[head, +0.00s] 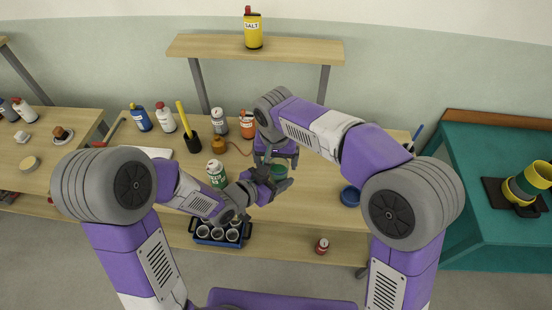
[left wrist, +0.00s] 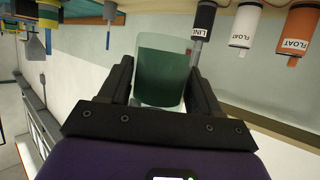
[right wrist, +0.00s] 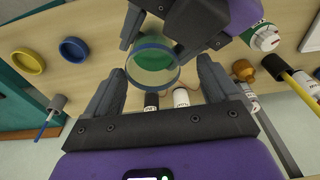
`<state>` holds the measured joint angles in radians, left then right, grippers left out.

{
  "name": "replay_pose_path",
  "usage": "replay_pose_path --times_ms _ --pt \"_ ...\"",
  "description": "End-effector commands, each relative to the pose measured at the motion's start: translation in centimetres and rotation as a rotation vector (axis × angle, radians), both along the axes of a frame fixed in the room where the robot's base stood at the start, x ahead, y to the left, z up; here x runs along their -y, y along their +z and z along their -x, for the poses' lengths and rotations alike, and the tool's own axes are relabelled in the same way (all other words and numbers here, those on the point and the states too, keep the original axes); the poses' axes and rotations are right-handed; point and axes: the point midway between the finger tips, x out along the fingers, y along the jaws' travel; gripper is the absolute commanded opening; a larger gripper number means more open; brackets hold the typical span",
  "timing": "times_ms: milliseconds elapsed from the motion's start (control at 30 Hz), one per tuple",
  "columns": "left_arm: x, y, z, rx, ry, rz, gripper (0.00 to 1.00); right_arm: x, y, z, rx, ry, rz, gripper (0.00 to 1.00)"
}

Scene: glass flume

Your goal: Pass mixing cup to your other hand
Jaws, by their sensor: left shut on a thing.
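The mixing cup (head: 279,171) is a clear cup with green contents, held above the bench. My left gripper (head: 272,185) is shut on it. In the left wrist view the cup (left wrist: 163,75) stands between the two fingers. My right gripper (head: 275,156) is just above the cup, pointing down. In the right wrist view its fingers are spread apart, and the cup's round blue-tinged rim (right wrist: 152,66) shows between and beyond the fingertips. I cannot tell whether those fingers touch the cup. The left gripper's dark fingers show behind the cup there.
Several bottles, including a salt-yellow one (head: 253,30) on the shelf, stand around. A green-labelled white bottle (head: 216,173) is left of my left gripper. A blue caddy of cups (head: 220,233) sits at the front, and a blue dish (head: 350,196) to the right.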

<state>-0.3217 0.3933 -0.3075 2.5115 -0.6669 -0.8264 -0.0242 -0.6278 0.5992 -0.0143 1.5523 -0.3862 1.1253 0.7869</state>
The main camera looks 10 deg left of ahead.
Motion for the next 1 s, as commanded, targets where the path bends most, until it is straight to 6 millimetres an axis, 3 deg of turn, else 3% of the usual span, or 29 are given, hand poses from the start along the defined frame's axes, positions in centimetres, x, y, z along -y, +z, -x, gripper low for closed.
replay_pose_path --times_ms 67,400,433,600,867,1000 --pt "0.0 0.0 0.0 0.001 0.0 0.001 0.28 0.0 0.0 0.0 0.0 0.0 0.0 0.76" --pt "0.2 0.1 0.0 0.002 -0.006 0.001 0.28 -0.3 0.1 0.1 0.0 0.004 -0.005 0.24" --pt "0.2 0.1 0.1 0.003 -0.006 0.0 0.68 -0.3 0.1 0.1 0.001 0.005 -0.005 0.24" --pt "0.2 0.0 0.0 0.002 -0.005 0.0 0.93 -0.3 0.1 0.1 0.002 0.005 -0.004 0.24" --pt "0.0 -0.1 0.0 -0.002 -0.001 0.0 0.93 -0.1 0.1 0.0 0.001 0.002 -0.002 0.24" --pt "-0.2 -1.9 0.1 -0.062 0.037 0.001 0.93 -0.1 0.1 0.0 0.001 0.001 -0.001 0.24"
